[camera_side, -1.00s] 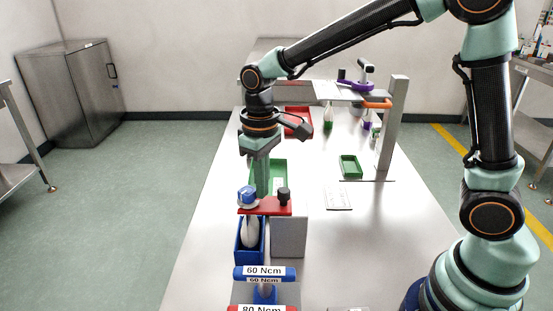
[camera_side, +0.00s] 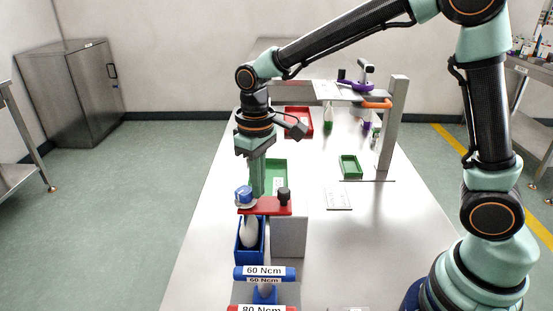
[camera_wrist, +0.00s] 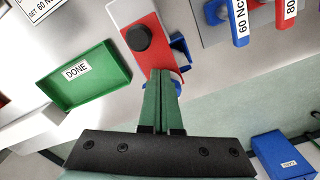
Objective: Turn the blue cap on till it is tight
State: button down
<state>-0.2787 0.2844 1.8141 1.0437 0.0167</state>
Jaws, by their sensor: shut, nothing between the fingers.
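The blue cap (camera_side: 243,193) sits at the left end of the red plate, above a white bottle (camera_side: 250,233) in a blue holder. In the wrist view the blue cap (camera_wrist: 176,87) is mostly hidden behind my fingers. My gripper (camera_side: 257,194) points down with its green fingers together, right beside the cap; I cannot tell whether they touch it. In the wrist view my gripper (camera_wrist: 162,72) is shut with nothing visible between the fingers. How tightly the cap sits cannot be seen.
A black knob (camera_side: 284,195) stands on the red plate (camera_side: 270,208), close right of my fingers. Torque tools (camera_side: 264,272) labelled 60 and 80 Ncm lie in front. A green DONE tray (camera_wrist: 83,77) is nearby. A grey post (camera_side: 392,125) stands further right.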

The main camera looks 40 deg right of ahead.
jog(key=shift+s+a, duration=0.25)
jog(key=shift+a, duration=0.65)
dwell(0.3)
jog(key=shift+s, duration=0.2)
jog(key=shift+s+a, duration=0.1)
jog(key=shift+s, duration=0.1)
notch_tip(320, 180, up, 6)
dwell(0.7)
jog(key=shift+w+d+f, duration=0.1)
jog(key=shift+d+f, duration=0.35)
jog(key=shift+f, duration=0.55)
jog(key=shift+d+f, duration=0.45)
jog(key=shift+f, duration=0.6)
jog(key=shift+w+d+f, duration=0.1)
jog(key=shift+d+f, duration=0.35)
jog(key=shift+f, duration=0.55)
jog(key=shift+w+a, duration=0.35)
jog(key=shift+w, duration=0.1)
